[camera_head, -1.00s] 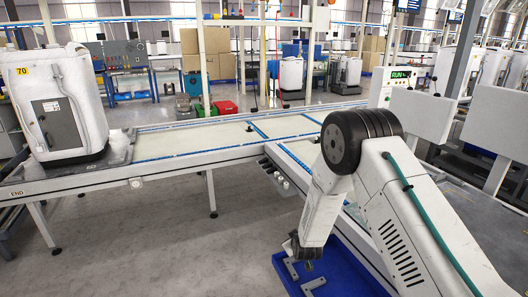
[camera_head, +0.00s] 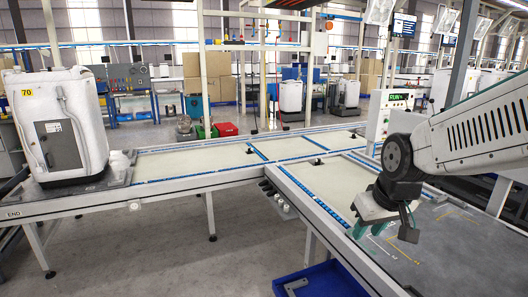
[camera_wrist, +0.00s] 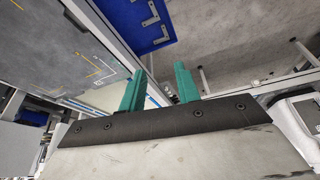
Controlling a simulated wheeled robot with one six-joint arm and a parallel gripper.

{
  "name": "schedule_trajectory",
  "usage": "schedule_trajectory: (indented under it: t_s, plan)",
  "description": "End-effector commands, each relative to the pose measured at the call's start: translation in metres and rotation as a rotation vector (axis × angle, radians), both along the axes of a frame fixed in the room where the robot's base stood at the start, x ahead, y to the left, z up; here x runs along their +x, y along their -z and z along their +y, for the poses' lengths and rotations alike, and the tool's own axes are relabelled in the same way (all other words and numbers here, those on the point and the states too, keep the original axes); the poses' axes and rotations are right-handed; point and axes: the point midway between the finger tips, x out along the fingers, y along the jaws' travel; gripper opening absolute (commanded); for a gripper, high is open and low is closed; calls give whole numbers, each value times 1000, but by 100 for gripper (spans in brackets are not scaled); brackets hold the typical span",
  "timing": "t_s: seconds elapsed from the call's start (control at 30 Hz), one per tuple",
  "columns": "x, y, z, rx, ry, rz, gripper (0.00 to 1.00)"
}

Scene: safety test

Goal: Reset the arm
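My gripper (camera_head: 367,229) hangs at the end of my arm on the right of the head view, over the near conveyor and beside a dark grey work surface (camera_head: 450,245). In the wrist view its two green fingers (camera_wrist: 159,90) stand well apart with nothing between them. The gripper is open and empty. My arm comes in from the right edge of the head view.
A blue tray (camera_head: 318,283) with metal brackets lies low in front; it also shows in the wrist view (camera_wrist: 126,20). Conveyors (camera_head: 190,160) run across the middle. A white machine labelled 70 (camera_head: 85,120) stands on the left. A RUN display box (camera_head: 385,115) stands behind my arm.

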Motion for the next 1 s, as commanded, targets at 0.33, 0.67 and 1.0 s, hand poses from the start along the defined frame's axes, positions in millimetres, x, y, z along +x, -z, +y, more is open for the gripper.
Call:
schedule_trajectory:
  t_s: [0.33,0.67,1.0]
  plan:
    - [-160,-38,-32,-9,149,172,33]
    - [-217,-39,-41,-20,212,244,33]
    - [-217,-39,-40,-21,211,244,33]
